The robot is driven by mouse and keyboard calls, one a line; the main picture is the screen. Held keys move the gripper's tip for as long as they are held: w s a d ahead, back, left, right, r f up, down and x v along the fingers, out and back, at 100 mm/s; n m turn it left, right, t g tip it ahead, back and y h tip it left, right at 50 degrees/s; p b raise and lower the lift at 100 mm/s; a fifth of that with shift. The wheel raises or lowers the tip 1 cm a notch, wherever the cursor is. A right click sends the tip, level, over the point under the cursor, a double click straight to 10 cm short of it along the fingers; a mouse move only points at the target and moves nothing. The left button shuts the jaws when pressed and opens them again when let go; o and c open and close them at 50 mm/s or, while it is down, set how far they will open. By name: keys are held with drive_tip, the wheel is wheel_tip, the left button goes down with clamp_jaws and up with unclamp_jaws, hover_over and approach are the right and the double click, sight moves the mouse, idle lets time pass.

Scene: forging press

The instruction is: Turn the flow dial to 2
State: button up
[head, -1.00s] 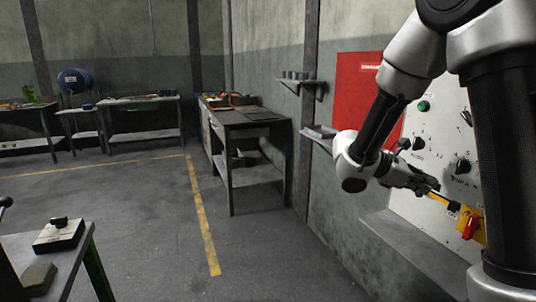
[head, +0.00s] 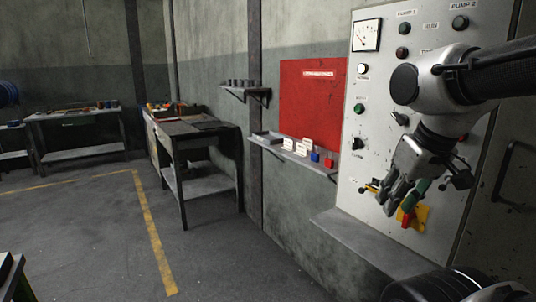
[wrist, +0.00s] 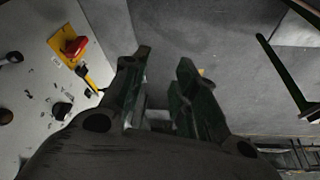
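The control panel (head: 375,80) stands at the right in the head view, with black knobs such as one at its left (head: 358,143) and one nearer the middle (head: 400,118). Their small labels are too blurred for me to tell which is the flow dial or where it points. My gripper (head: 408,188) is in front of the panel's lower part and hides some of it. In the wrist view my gripper (wrist: 160,80) is open, with nothing between its fingers. A black knob (wrist: 61,110) lies left of the fingers there, apart from them.
A yellow plate with a red switch (head: 408,217) is close to my gripper; the red switch also shows in the wrist view (wrist: 75,46). A small yellow-and-black lever (head: 371,187) sits beside it. A grey ledge (head: 365,240) juts out below the panel.

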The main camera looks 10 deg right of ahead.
drive_tip(key=w+d+f+n+g+h, duration=0.3)
drive_tip(key=w+f+n+g+h, duration=0.15)
drive_tip(key=w, duration=0.25)
drive_tip(key=w+d+f+n+g+h, duration=0.3)
drive_tip(key=w+d+f+n+h, duration=0.1)
drive_tip(key=w+n, duration=0.15)
drive_tip(key=n+t+h, duration=0.5)
drive_tip(key=n+h, duration=0.2)
drive_tip(key=n, duration=0.1)
approach(353, 145)
drive_tip(key=s+d+f, duration=0.5)
drive_tip(key=s+f, duration=0.2)
drive_tip(key=f, duration=0.1)
drive_tip(key=w+a+r+n+t+h, duration=0.2)
drive_tip(key=w+r+n+t, duration=0.2)
drive_tip(key=w+r, duration=0.2)
drive_tip(key=shift+y, duration=0.25)
drive_tip(key=x, duration=0.6)
drive_tip(key=shift+d, duration=0.3)
clamp_jaws()
